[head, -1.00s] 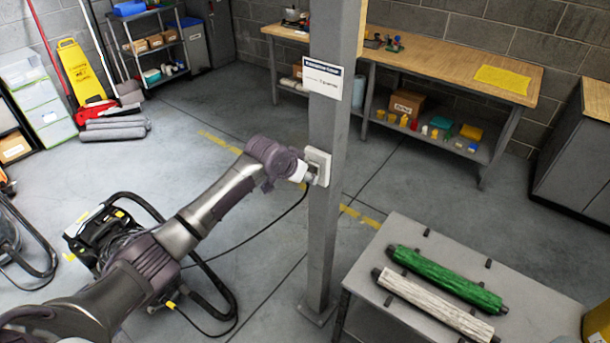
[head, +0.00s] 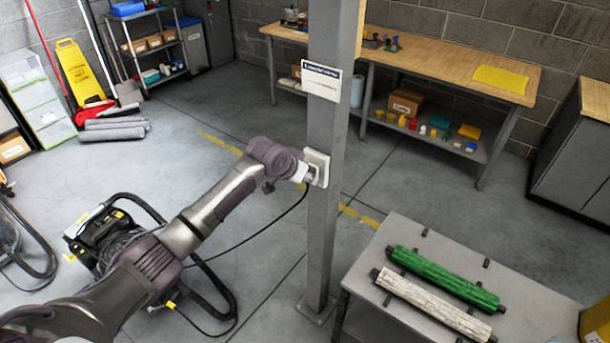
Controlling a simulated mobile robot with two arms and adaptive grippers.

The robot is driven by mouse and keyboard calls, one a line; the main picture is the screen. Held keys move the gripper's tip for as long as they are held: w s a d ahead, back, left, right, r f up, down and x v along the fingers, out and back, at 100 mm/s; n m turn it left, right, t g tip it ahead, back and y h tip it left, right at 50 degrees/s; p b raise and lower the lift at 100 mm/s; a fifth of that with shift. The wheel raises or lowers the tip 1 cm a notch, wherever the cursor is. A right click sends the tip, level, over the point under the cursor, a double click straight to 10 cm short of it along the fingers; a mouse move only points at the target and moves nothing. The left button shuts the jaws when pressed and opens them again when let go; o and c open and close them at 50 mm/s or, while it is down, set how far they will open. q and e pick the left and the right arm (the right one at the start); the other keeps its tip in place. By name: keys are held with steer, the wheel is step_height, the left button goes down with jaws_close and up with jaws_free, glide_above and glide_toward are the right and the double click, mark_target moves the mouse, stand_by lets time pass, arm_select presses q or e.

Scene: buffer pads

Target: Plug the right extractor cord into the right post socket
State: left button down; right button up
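The post socket (head: 317,167) is a pale box on the left face of the grey steel post (head: 322,230). My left gripper (head: 303,174) is right at the socket, seemingly shut on the plug of the dark extractor cord (head: 283,217). The plug is mostly hidden, and I cannot tell how deep it sits in the socket. The cord hangs from the gripper and curves down left behind my arm toward the right extractor (head: 100,232), a black machine with a tubular frame, partly covered by my arm. My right gripper is not in view.
A grey table (head: 420,235) with a green roll (head: 440,277) and a whitish roll (head: 430,305) stands right of the post. Another extractor (head: 12,240) is at the left edge. A wooden-topped workbench (head: 450,66) lines the back wall. The floor behind the post is open.

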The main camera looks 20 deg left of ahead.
arm_select(q)
steer(key=shift+w, duration=0.2)
stand_by(0.3)
steer(key=c, duration=0.7)
jaws_free()
steer(key=shift+o, duration=0.2)
